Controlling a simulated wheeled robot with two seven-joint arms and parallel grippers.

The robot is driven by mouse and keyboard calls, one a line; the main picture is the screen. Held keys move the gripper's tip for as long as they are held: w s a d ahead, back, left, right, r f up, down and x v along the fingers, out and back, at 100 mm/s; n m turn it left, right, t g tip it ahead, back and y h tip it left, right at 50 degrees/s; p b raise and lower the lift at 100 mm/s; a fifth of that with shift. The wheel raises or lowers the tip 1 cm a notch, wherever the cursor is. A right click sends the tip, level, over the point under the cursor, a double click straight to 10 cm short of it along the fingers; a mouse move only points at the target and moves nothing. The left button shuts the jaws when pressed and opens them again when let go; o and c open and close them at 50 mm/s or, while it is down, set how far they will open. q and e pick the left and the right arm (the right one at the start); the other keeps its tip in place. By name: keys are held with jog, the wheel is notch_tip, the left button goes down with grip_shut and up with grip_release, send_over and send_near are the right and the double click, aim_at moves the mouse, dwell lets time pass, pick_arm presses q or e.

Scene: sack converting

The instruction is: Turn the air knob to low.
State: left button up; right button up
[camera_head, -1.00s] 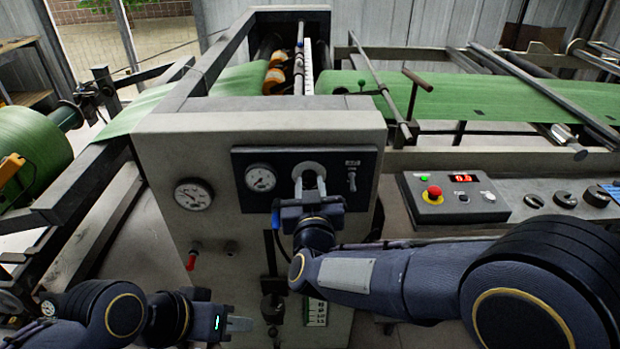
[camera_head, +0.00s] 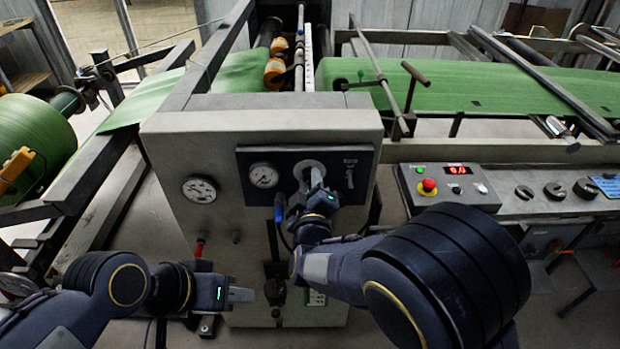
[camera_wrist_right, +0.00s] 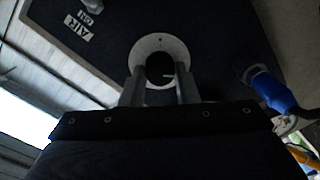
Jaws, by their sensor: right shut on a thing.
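The air knob (camera_wrist_right: 160,68) is a round black knob on a pale disc, set in a dark panel (camera_wrist_right: 215,45).
Two gauges (camera_head: 200,190) (camera_head: 263,175) sit left of the knob. A toggle switch (camera_head: 349,178) is right of it. A blue handle (camera_wrist_right: 272,90) is close to the gripper. A control box with a red button (camera_head: 429,185) stands to the right.

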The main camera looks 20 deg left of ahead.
jog(key=shift+f+n, duration=0.1)
jog(key=shift+n, duration=0.4)
jog(key=o, duration=1)
jog(key=v, duration=0.8)
jog(key=shift+b, duration=0.3)
